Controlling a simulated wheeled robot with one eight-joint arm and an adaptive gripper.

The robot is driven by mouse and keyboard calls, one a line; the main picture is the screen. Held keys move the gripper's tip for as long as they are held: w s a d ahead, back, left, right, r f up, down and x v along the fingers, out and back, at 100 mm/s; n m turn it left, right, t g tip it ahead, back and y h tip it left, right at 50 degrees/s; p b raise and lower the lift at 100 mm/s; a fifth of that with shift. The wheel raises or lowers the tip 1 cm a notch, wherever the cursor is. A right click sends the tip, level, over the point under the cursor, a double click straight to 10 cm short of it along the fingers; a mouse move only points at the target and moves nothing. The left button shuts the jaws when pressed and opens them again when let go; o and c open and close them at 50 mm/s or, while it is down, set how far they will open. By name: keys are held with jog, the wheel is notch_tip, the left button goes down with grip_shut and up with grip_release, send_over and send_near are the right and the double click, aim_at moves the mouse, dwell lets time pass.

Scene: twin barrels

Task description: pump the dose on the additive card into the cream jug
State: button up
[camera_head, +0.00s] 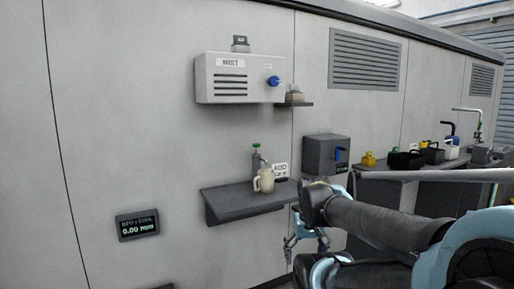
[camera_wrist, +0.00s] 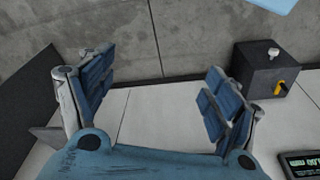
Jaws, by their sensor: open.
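The cream jug (camera_head: 264,180) stands upright on a dark wall shelf (camera_head: 243,202). A pump bottle with a green top (camera_head: 256,149) stands just behind the jug, its lower part partly hidden by it. A white card (camera_head: 281,170) with dark marks, which looks like the additive card, is right of the jug; its dose is too small to read. My gripper (camera_head: 306,240) is below and right of the shelf, apart from the jug. In the wrist view my gripper (camera_wrist: 160,95) is open, with nothing between its blue-padded fingers.
A wall box with a blue knob (camera_head: 273,81) hangs above the shelf. A dark box with a blue lever (camera_head: 338,155) is to the right. A counter (camera_head: 445,171) holds several containers. A display (camera_head: 137,225) reads 0.00 mm. The wrist view shows a dark box (camera_wrist: 268,68).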

grip_shut()
dwell(1.4)
